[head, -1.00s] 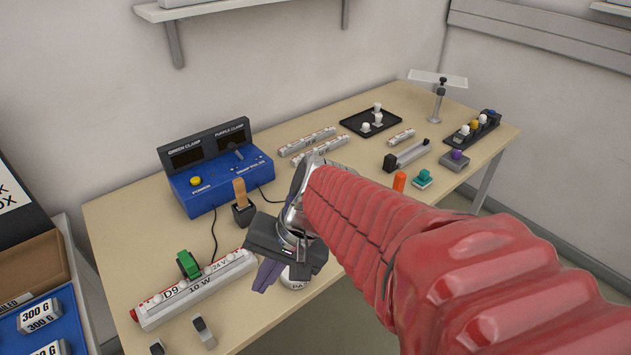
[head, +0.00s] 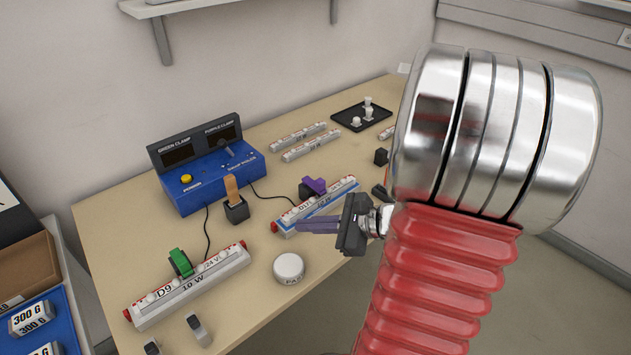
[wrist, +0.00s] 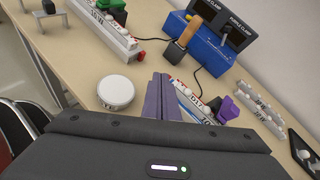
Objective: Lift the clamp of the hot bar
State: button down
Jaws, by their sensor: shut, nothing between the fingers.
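A green clamp (head: 181,263) sits on the white bar marked D9 and 10 W (head: 192,286) at the front left of the table. A purple clamp (head: 312,187) sits on a second white bar (head: 318,207) near the table's middle. Both bars also show in the wrist view, the D9 bar (wrist: 103,24) at the top and the other bar (wrist: 187,98) right of my fingers. My gripper (head: 298,227) is shut and empty, its purple fingers pointing left just in front of the purple-clamp bar. Whether they touch it I cannot tell. Neither bar visibly looks hot.
A blue meter box (head: 213,180) labelled green clamp and purple clamp has dark displays and wires to the bars. A wooden-handled tool (head: 235,203) stands in a black holder before it. Two spare bars (head: 298,138) lie behind.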

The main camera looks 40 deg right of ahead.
jog(key=s+d+f+m+t+h, duration=0.1)
jog(key=d+m+h, duration=0.1)
jog(key=d+m, duration=0.1)
jog(key=s+d+f+m+t+h, duration=0.1)
jog(key=d+m+h, duration=0.1)
jog(key=d, duration=0.4)
jog(key=s+d+f+m+t+h, duration=0.1)
jog(key=s+d+m, duration=0.1)
jog(key=d+m, duration=0.2)
jog(key=shift+d+f+h, duration=0.2)
jog(key=shift+d+h, duration=0.2)
jog(key=shift+d, duration=0.15)
jog(key=shift+w, duration=0.15)
